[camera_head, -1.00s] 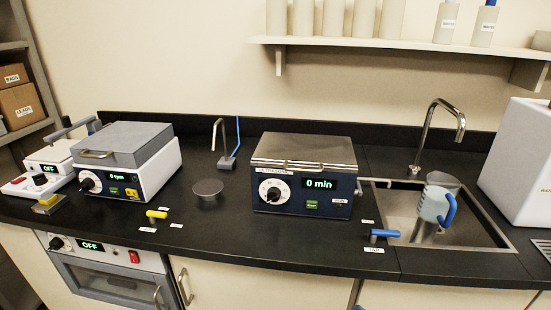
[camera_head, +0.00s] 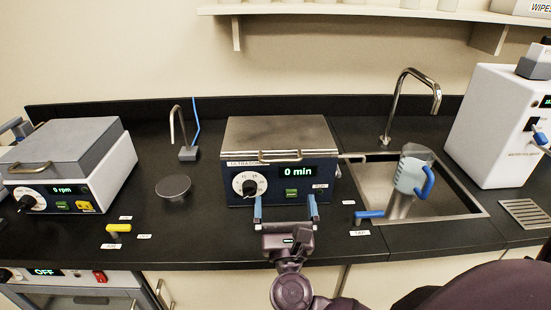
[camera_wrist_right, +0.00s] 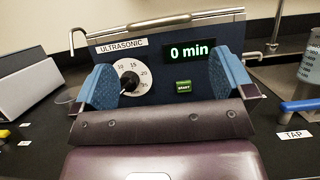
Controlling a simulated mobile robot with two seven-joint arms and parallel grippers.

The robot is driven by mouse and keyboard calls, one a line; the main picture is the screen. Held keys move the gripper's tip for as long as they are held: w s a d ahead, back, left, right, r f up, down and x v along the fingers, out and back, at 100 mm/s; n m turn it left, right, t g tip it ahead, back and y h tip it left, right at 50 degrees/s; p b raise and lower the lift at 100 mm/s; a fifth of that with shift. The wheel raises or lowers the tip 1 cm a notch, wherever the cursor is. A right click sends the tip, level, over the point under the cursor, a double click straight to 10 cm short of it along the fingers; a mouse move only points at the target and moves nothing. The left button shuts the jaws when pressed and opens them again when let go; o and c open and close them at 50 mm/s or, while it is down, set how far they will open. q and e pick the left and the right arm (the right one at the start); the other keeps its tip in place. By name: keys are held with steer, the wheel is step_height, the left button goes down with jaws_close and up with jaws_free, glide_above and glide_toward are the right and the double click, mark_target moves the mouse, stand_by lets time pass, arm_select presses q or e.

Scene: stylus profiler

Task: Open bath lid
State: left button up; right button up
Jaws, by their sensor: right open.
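The ultrasonic bath (camera_head: 285,180) is a dark blue box with a dial and a display reading 0 min. Its steel lid (camera_head: 280,133) lies shut on top, with a bar handle (camera_head: 280,156) along the front edge. In the right wrist view the handle (camera_wrist_right: 158,22) runs across the top, above the display. My right gripper (camera_head: 286,203) is open and empty in front of the bath's lower front, below the handle. Its blue fingertips (camera_wrist_right: 162,88) stand wide apart in the right wrist view. My left gripper is not in view.
A sink (camera_head: 440,204) with a faucet (camera_head: 405,95) and a jug (camera_head: 411,172) lies to the right. A blue tap lever (camera_head: 369,214) is near my right gripper.

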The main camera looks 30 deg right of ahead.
mark_target(281, 160)
steer(key=p+x, duration=0.2)
steer(key=x, duration=0.9)
steer(key=shift+a, duration=0.1)
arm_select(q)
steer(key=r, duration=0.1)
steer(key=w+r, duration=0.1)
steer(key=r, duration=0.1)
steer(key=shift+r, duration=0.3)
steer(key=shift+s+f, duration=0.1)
arm_select(e)
steer(key=shift+c, duration=0.5)
steer(key=shift+c, duration=1.1)
steer(key=c, duration=0.6)
arm_select(q)
steer(key=shift+p, duration=0.3)
arm_select(e)
steer(key=shift+r, duration=0.1)
steer(key=shift+c, duration=0.2)
